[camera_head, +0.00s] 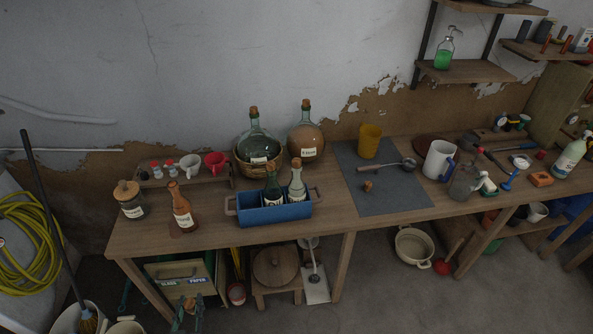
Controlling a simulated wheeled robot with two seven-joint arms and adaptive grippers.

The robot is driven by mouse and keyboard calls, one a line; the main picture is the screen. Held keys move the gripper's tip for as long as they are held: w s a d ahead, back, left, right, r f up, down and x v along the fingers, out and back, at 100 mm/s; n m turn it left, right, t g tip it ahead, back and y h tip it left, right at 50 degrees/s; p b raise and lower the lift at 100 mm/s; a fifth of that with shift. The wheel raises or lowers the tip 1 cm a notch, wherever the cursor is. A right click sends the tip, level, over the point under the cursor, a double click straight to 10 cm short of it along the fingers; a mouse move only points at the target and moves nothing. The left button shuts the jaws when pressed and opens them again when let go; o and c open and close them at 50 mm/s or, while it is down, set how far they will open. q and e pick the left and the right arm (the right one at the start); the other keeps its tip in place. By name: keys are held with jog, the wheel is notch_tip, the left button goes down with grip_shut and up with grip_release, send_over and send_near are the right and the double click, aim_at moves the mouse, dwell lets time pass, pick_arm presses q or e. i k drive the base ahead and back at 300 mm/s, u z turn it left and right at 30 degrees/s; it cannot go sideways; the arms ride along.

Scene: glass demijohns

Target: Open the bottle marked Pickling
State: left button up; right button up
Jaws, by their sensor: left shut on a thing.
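My left gripper (189,312) is low in the view, in front of the table's front edge, and appears shut on a small brown cork (190,302). Small labels are hard to read, and I cannot tell which bottle is marked Pickling. An amber bottle (183,213) with a pale label stands upright at the table's left, with no stopper visible in its neck. A green demijohn (258,143) in a basket and a brown demijohn (306,137) stand at the back, both corked. A dark bottle (272,187) and a pale corked bottle (297,187) stand in a blue crate (285,214). My right gripper is not seen.
A corked jar (131,205) stands left of the amber bottle. Cups, including a red one (215,163), stand behind. A grey mat (400,198) holds a loose cork (367,186), a yellow cup (370,141) and a ladle. Tools crowd the right. Bare tabletop (235,232) lies in front.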

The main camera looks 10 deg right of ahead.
aim_at(183, 209)
jog(key=u, duration=0.2)
jog(key=k, duration=0.25)
jog(key=z, duration=1.45)
jog(key=i, duration=0.65)
jog(key=z, duration=0.75)
jog(key=i, duration=0.7)
jog(key=u, duration=0.6)
jog(key=i, duration=0.9)
jog(key=u, duration=0.75)
